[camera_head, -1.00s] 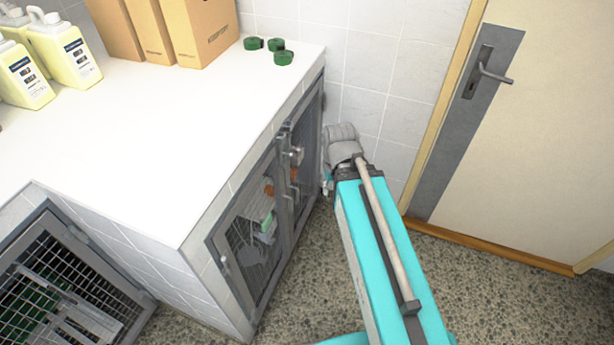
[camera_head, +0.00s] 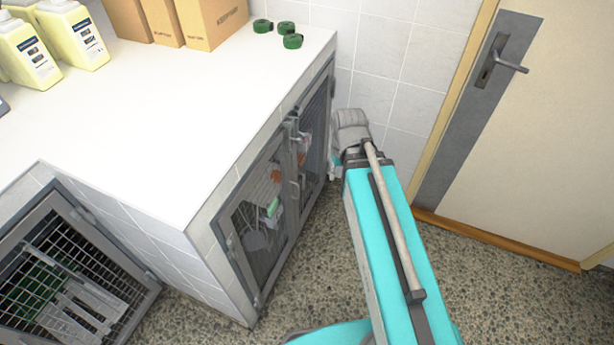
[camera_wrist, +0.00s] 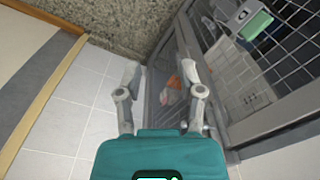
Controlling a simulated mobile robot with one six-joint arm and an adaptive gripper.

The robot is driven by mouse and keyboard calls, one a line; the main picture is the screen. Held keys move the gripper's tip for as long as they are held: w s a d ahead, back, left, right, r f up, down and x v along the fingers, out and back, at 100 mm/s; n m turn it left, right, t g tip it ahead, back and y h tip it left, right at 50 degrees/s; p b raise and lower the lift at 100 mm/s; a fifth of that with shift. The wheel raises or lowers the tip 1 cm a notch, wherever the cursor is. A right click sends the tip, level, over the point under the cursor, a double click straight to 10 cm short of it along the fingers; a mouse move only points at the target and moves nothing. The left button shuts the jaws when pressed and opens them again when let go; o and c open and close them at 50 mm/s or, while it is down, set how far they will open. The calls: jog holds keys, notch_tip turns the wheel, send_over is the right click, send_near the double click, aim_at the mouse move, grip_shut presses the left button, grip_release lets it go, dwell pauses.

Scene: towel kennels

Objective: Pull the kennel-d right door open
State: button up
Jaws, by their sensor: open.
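A grey-framed mesh kennel front has two doors under the white counter. The right door (camera_head: 317,122) is the far one, beside the tiled wall, and orange shows behind it. The left door (camera_head: 262,222) is nearer, with a green item behind its mesh. Metal latch and handle parts (camera_head: 297,150) sit where the doors meet. My gripper (camera_wrist: 160,72) is open in the wrist view, its fingers in front of the right door (camera_wrist: 168,98), one finger near the frame. I cannot tell whether it touches. In the head view my wrist mostly hides the gripper. No kennel label is readable.
The tiled wall (camera_head: 385,65) is close beyond my wrist. A cream room door (camera_head: 545,130) with a lever handle stands at right. Speckled floor (camera_head: 480,285) is clear in front. Another mesh kennel (camera_head: 70,270) is at lower left. Bottles, boxes and green rolls (camera_head: 292,41) stand on the counter.

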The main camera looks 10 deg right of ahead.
jog(key=w+a+f+n+t+y+b, duration=0.1)
jog(key=w+f+n+b, duration=0.3)
jog(key=w+f+b, duration=0.6)
jog(key=w+a+f+n+t+y+b, duration=0.1)
jog(key=w+f+n+b, duration=0.4)
jog(key=w+f+b, duration=0.6)
jog(key=shift+w+a+t+y+b, duration=0.4)
jog(key=shift+w+a+y, duration=0.2)
jog(key=shift+a, duration=0.3)
jog(key=shift+f, duration=0.2)
jog(key=b, duration=1.3)
send_near(304, 187)
jog(key=w+a+f, duration=0.2)
jog(key=f, duration=0.1)
jog(key=w+a+f, duration=0.1)
jog(key=shift+f, duration=0.15)
jog(key=shift+w, duration=0.1)
grip_shut()
